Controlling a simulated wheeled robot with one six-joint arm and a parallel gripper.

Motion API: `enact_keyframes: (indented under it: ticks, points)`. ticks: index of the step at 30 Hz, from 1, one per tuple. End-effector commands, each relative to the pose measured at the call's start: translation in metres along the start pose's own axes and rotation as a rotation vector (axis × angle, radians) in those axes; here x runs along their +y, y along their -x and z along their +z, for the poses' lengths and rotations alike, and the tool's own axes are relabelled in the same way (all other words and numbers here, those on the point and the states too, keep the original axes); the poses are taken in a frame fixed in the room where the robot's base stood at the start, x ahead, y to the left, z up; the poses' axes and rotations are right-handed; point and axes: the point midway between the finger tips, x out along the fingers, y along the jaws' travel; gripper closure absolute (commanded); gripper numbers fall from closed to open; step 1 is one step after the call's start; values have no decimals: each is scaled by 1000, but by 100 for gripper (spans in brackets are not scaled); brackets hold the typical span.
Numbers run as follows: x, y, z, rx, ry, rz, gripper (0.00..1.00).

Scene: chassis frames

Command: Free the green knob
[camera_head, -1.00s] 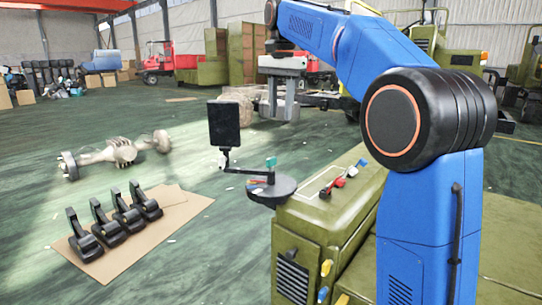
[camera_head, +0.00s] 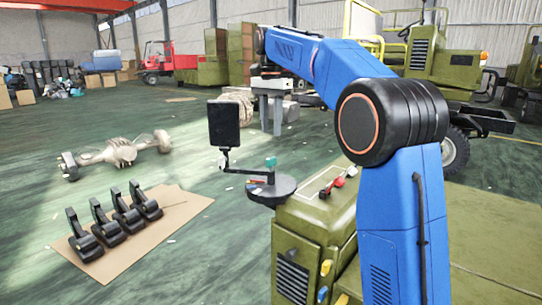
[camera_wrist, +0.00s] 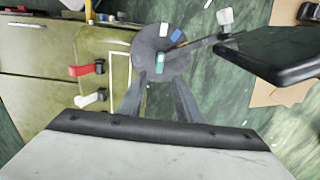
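The green knob is a small teal-green piece (camera_head: 270,163) standing on a dark round tray (camera_head: 285,187) at the corner of the olive machine. In the wrist view, the knob (camera_wrist: 160,61) shows near the tray's lower middle. My gripper (camera_head: 271,132) points down above the knob in the head view, with a gap below it. In the wrist view, my gripper (camera_wrist: 158,80) has its two fingers apart with nothing between them, and the knob appears just beyond the tips. Blue (camera_wrist: 177,34) and white (camera_wrist: 164,29) pieces lie on the tray.
A black screen (camera_head: 224,124) on an arm stands left of the tray, close to the gripper. Red (camera_head: 340,181) and white (camera_head: 325,193) levers are on the olive machine (camera_head: 310,220). Several black pedals (camera_head: 132,212) lie on cardboard at the left.

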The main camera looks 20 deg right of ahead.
Motion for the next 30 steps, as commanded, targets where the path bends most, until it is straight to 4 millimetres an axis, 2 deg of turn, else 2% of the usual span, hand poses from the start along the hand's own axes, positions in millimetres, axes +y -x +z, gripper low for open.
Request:
enact_keyframes:
  ticks: [9,15,21,30]
  points:
    - [1,-57,0,-1,0,2,69]
    - [0,-86,0,-1,0,2,69]
    - [0,-101,0,0,0,0,69]
    - [0,-104,0,0,0,0,69]
